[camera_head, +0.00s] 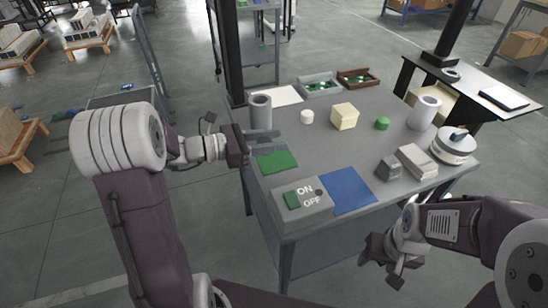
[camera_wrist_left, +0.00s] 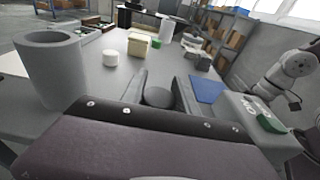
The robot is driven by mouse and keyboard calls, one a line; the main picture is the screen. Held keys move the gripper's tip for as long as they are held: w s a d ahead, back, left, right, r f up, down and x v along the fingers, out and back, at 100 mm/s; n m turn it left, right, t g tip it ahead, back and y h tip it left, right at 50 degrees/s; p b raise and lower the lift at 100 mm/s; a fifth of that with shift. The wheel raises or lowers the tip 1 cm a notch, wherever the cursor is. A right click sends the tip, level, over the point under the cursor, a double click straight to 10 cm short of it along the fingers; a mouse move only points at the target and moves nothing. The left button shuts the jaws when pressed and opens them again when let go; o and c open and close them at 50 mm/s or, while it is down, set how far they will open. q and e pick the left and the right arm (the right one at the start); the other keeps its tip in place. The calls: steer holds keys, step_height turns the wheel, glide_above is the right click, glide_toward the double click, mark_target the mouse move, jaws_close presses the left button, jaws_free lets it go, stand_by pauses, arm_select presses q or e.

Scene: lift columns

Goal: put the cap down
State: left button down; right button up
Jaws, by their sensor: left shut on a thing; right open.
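My left gripper (camera_head: 262,136) is at the left edge of the grey table (camera_head: 325,150), in front of a tall grey cylinder (camera_head: 261,112). In the left wrist view its two fingers (camera_wrist_left: 159,92) are shut on a grey, round-faced piece, which I take to be the cap (camera_wrist_left: 158,97). In the head view I cannot make the cap out from the gripper. A green mat (camera_head: 276,161) lies just in front of this gripper. My right gripper (camera_head: 386,262) is open and empty, off the table's front right edge.
A switch box marked ON and OFF (camera_head: 302,200) and a blue mat (camera_head: 347,192) lie at the front. A white cylinder (camera_head: 307,117), cream box (camera_head: 344,116) and green piece (camera_head: 382,123) stand behind. Grey blocks (camera_head: 416,162) are at the right. The table's middle is clear.

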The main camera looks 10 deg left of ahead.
mark_target(272, 159)
arm_select(q)
step_height(272, 159, down, 4)
steer(key=shift+s+r+b, duration=0.15)
steer(key=shift+b, duration=0.7)
steer(key=shift+f, duration=0.2)
steer(key=shift+r, duration=0.1)
steer(key=c, duration=0.9)
jaws_free()
steer(key=shift+a, duration=0.1)
